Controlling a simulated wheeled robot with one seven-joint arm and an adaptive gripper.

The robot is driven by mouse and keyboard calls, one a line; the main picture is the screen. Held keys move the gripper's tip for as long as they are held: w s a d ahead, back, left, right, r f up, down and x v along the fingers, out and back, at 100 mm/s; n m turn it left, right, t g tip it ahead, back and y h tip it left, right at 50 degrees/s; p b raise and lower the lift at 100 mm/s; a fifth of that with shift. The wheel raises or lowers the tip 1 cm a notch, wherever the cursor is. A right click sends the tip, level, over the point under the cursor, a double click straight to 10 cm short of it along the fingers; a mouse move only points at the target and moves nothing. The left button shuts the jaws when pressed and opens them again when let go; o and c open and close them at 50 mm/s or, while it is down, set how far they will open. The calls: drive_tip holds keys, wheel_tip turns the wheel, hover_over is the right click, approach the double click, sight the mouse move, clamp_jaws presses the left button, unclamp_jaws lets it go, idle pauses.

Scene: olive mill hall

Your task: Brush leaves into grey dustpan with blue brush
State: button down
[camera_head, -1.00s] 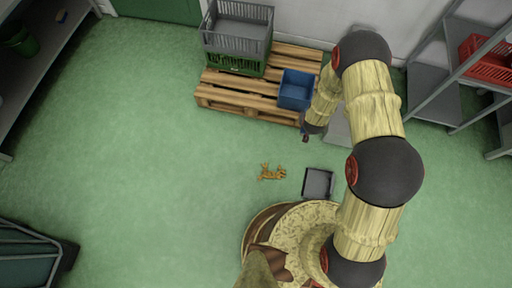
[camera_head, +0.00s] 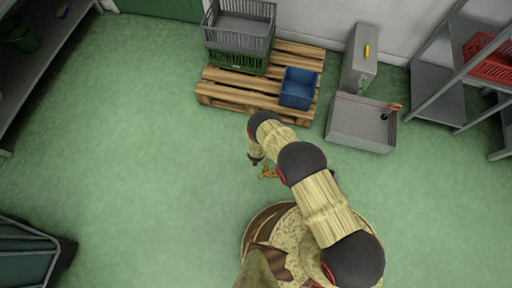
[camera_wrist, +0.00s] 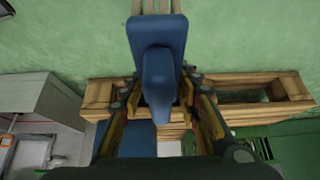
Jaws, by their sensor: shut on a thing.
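The blue brush (camera_wrist: 157,35) is in my gripper (camera_wrist: 162,82), which is shut on its handle between the two fingers in the wrist view. Its wide end points to the top of that view, with pale brown strips beyond it. In the head view my gripper (camera_head: 256,160) is low over the floor, just left of and above the yellow-brown leaves (camera_head: 268,173). The leaves are a small patch, partly covered by my arm. The grey dustpan is hidden behind my arm, apart from perhaps a dark bit at its right edge. I cannot tell whether the brush touches the floor.
A wooden pallet (camera_head: 217,97) holds a grey crate (camera_head: 238,38) on a green one, and a blue bin (camera_head: 297,88). Grey boxes (camera_head: 359,136) stand right of it. Shelves (camera_head: 437,90) line both sides. A dark cart (camera_head: 30,255) is lower left. Floor at left is clear.

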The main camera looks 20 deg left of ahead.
drive_tip(key=shift+s+a+f+b, duration=0.3)
drive_tip(key=shift+s+f+b, duration=0.65)
drive_tip(key=shift+f, duration=1.6)
drive_tip(key=shift+s+a+f+b, duration=0.4)
drive_tip(key=shift+s+f, duration=1.1)
drive_tip(key=shift+f, duration=1.1)
drive_tip(key=shift+s+a+f+b, duration=0.2)
drive_tip(key=shift+s+f+b, duration=0.8)
drive_tip(key=shift+f, duration=1.55)
drive_tip(key=shift+s+d+f, duration=0.1)
drive_tip(key=shift+s+d, duration=0.05)
drive_tip(key=shift+s, duration=0.05)
drive_tip(key=shift+d+p, duration=0.3)
drive_tip(key=shift+d, duration=15.65)
drive_tip(key=shift+a+r+p, duration=0.2)
drive_tip(key=shift+r+p, duration=0.45)
drive_tip(key=shift+r, duration=0.3)
drive_tip(key=shift+a+r+p, duration=0.25)
drive_tip(key=shift+r+p, duration=0.45)
drive_tip(key=shift+r, duration=0.3)
drive_tip(key=shift+a+r+p, duration=0.2)
drive_tip(key=shift+r+p, duration=0.45)
drive_tip(key=shift+r, duration=0.3)
drive_tip(key=shift+w, duration=0.1)
